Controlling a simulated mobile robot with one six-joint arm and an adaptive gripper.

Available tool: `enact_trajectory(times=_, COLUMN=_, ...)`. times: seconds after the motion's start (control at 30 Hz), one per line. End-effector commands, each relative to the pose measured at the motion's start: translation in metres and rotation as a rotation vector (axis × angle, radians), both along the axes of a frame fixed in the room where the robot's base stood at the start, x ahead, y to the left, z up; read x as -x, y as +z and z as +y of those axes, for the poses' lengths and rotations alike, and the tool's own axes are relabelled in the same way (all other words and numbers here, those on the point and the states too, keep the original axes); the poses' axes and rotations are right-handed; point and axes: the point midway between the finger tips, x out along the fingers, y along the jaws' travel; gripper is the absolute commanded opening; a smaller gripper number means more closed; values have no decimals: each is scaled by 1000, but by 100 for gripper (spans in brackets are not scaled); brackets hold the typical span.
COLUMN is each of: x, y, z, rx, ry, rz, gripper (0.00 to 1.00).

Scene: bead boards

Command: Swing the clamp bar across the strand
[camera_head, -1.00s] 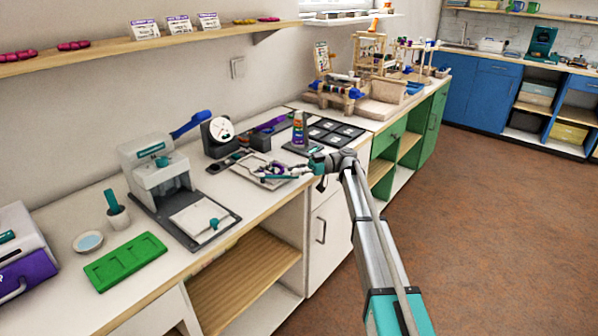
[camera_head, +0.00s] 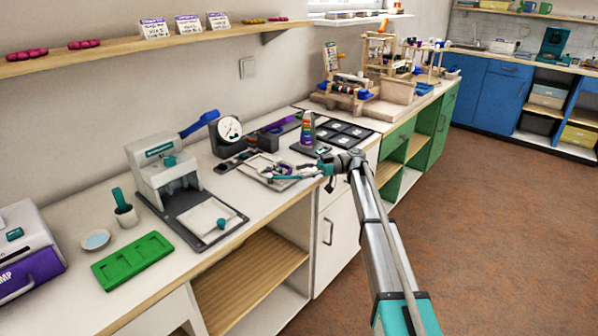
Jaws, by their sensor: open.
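A pale bead board (camera_head: 253,164) lies on the white counter left of my wrist. My gripper (camera_head: 272,179) reaches left over its near right part, with its fingers apart and nothing seen between them. Purple and dark parts show on the board beside the fingers. They are too small, and too covered by my gripper, for me to tell the clamp bar from the strand or to see how the bar is turned. I cannot tell whether a finger touches anything.
A round dial gauge (camera_head: 229,130) stands behind the board. A white press with a blue lever (camera_head: 160,165) stands to the left, with a green tray (camera_head: 132,262) in front.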

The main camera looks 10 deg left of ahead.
Motion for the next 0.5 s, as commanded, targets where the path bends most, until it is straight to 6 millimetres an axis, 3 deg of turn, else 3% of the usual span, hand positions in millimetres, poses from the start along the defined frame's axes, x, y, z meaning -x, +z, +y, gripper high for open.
enact_trajectory(times=0.27, x=-2, y=0, z=-2, rx=0, ry=0, rz=0, gripper=62)
enact_trajectory(times=0.5, x=-13, y=0, z=-20, rx=0, ry=0, rz=0, gripper=62)
